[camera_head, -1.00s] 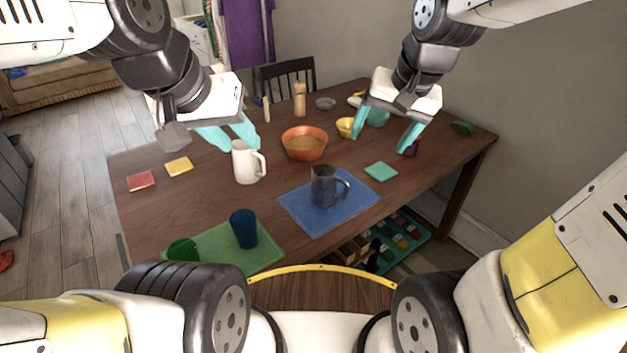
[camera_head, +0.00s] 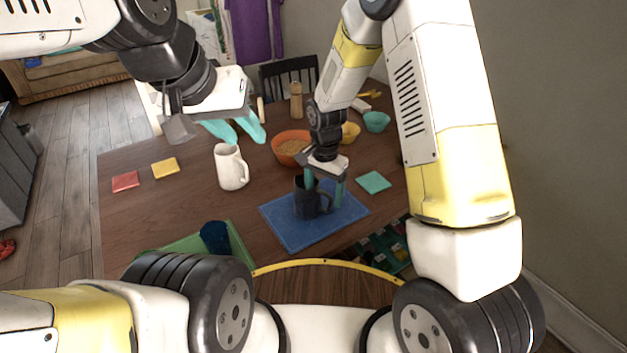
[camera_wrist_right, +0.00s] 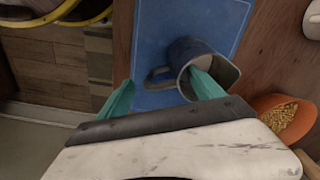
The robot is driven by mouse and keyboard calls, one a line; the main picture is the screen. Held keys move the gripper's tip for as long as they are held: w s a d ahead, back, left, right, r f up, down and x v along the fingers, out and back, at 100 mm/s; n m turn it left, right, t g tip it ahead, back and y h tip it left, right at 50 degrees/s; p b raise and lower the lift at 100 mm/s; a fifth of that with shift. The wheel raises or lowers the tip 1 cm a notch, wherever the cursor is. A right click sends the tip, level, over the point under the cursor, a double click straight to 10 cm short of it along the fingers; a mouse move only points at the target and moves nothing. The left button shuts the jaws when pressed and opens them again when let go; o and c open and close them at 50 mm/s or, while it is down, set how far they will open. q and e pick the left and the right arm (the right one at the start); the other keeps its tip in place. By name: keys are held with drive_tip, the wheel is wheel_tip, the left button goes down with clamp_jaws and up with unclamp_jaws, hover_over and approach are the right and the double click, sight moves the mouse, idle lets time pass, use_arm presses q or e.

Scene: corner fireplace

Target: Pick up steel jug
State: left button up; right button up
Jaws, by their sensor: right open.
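The steel jug (camera_head: 303,203) is a dark grey, upright jug with a handle on its right, standing on a blue mat (camera_head: 290,236). My right gripper (camera_head: 325,192) points down at it, open. In the right wrist view, one finger overlaps the mouth of the jug (camera_wrist_right: 183,50) and the other is outside, beyond the handle; the handle lies between them. I cannot tell whether either finger touches the jug. My left gripper (camera_head: 236,133) is open and empty above the table near a white jug (camera_head: 230,170).
An orange bowl (camera_head: 285,150) with grainy contents stands behind the jug, close to my right gripper. A blue cup (camera_head: 214,237) and green mat (camera_head: 240,249) are at front left. Red (camera_head: 125,181), yellow (camera_head: 165,168) and teal (camera_head: 373,182) squares lie on the table.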

sight(324, 209)
wheel_tip(324, 209, down, 6)
drive_tip(key=shift+w+r, duration=0.1)
drive_tip(key=shift+w, duration=0.05)
clamp_jaws()
idle(0.4)
